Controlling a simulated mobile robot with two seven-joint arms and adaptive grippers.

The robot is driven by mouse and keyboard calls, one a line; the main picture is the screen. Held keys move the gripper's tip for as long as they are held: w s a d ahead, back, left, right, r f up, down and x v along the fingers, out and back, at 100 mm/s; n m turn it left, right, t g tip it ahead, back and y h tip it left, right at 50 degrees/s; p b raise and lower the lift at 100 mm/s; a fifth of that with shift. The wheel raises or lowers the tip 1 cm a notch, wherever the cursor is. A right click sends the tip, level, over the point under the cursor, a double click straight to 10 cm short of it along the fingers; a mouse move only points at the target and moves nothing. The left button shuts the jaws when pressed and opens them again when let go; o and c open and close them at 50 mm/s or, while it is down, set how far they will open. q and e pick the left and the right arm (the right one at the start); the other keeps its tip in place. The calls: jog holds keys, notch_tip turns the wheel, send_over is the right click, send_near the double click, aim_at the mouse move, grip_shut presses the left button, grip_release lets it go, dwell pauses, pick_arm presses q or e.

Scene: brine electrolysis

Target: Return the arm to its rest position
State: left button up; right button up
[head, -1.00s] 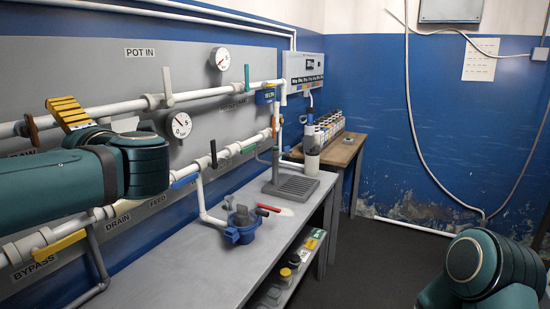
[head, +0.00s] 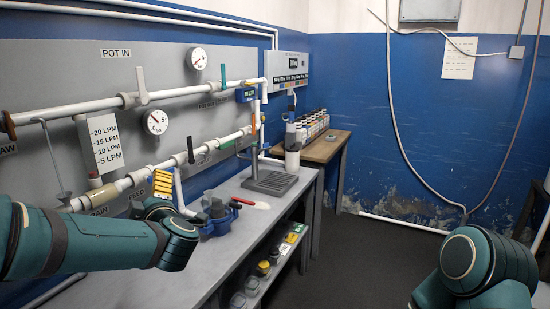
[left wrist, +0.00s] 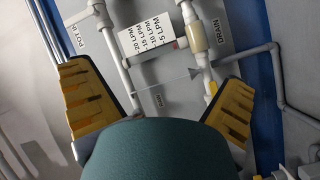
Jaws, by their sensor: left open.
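My left arm enters the head view from the left, low over the near part of the bench. My left gripper (head: 178,188) shows there mostly as one yellow ribbed finger, beside the blue device on the bench; the rest is hidden behind the wrist. In the left wrist view both yellow finger pads of my left gripper (left wrist: 165,98) are spread wide with nothing between them. My right arm shows as teal links at the lower right of the head view; its gripper is out of view.
The grey bench (head: 110,290) holds a blue device (head: 218,226) and a drip stand (head: 270,182). White pipes with valve handles run along the panel (head: 60,75). A flow scale (head: 104,143) hangs behind my left arm. The dark floor (head: 350,260) is clear at the right.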

pick_arm(q)
jog(key=w+d+f+m+g+h, duration=0.1)
jog(key=d+f+m+h, duration=0.25)
jog(key=f, duration=0.55)
jog(key=d+f+m+h, duration=0.3)
jog(key=f+m, duration=0.1)
jog(key=f, duration=0.5)
jog(key=s+d+f+m+g+h, duration=0.3)
jog(key=s+f, duration=0.4)
jog(key=f, duration=0.4)
jog(key=s+d+f+m+g+h, duration=0.3)
jog(key=s+d+f+m+g, duration=0.1)
jog(key=f, duration=0.7)
jog(key=s+d, duration=0.1)
jog(key=s, duration=0.1)
jog(key=shift+s+d+f, duration=0.15)
jog(key=shift+s+d, duration=0.1)
jog(key=shift+s, duration=0.15)
jog(key=s+f+m+g, duration=0.1)
jog(key=s+f, duration=0.1)
jog(key=s, duration=0.1)
jog(key=s+d+f+m+g+h, duration=0.1)
jog(key=s+f+g, duration=0.1)
jog(key=s, duration=0.2)
jog(key=s+d+f+m+g, duration=0.1)
jog(key=s+f, duration=0.1)
jog(key=s, duration=0.2)
jog(key=shift+s+d, duration=0.1)
jog(key=shift+d, duration=0.1)
jog(key=shift+c, duration=0.3)
